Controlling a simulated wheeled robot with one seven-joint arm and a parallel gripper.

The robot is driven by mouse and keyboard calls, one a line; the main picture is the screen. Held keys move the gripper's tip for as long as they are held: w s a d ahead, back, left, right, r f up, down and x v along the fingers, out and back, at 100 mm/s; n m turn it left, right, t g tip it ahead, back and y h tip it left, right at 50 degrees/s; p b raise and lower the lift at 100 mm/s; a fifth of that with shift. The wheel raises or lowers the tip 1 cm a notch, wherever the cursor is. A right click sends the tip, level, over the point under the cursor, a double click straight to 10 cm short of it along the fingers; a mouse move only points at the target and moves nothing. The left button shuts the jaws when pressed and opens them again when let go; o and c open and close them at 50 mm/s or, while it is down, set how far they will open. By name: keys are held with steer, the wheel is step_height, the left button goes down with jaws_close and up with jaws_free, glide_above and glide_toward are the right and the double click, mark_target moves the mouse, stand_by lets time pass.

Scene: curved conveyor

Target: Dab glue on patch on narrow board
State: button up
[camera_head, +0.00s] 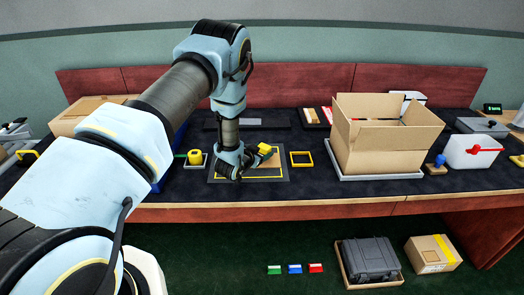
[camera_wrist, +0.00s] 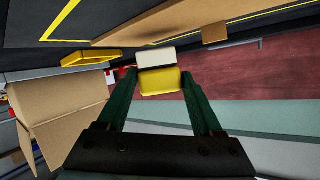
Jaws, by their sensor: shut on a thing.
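My gripper (camera_wrist: 158,82) is shut on a small yellow-and-white piece (camera_wrist: 158,80), which I take to be the glue applicator. Its yellow part also shows in the head view (camera_head: 264,149), tilted at the gripper's right side. The narrow tan board (camera_wrist: 170,20) is at the top of the wrist view; in the head view a bit of it (camera_head: 268,161) shows beside my gripper, over a dark mat with a yellow outline (camera_head: 250,178). A small brown square (camera_wrist: 214,33) is at the board's edge; I cannot tell if it is the patch. Contact with the board is unclear.
A yellow square frame (camera_head: 301,158) lies to the right. A large open cardboard box (camera_head: 385,150) stands on a tray further right. A white container with a red handle (camera_head: 472,151) is near the right end.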

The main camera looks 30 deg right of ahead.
steer(key=shift+f+b, duration=0.75)
jaws_close()
steer(key=shift+a, duration=0.1)
steer(key=shift+w+a+b, duration=0.35)
steer(key=shift+w+a, duration=0.5)
steer(key=shift+a, duration=0.95)
steer(key=shift+w+a+b, duration=0.3)
steer(key=shift+w+a, duration=0.55)
steer(key=shift+a, duration=0.95)
steer(key=shift+w+a+b, duration=0.35)
steer(key=shift+w+a, duration=0.5)
steer(key=shift+a, duration=0.95)
steer(key=shift+d, duration=0.1)
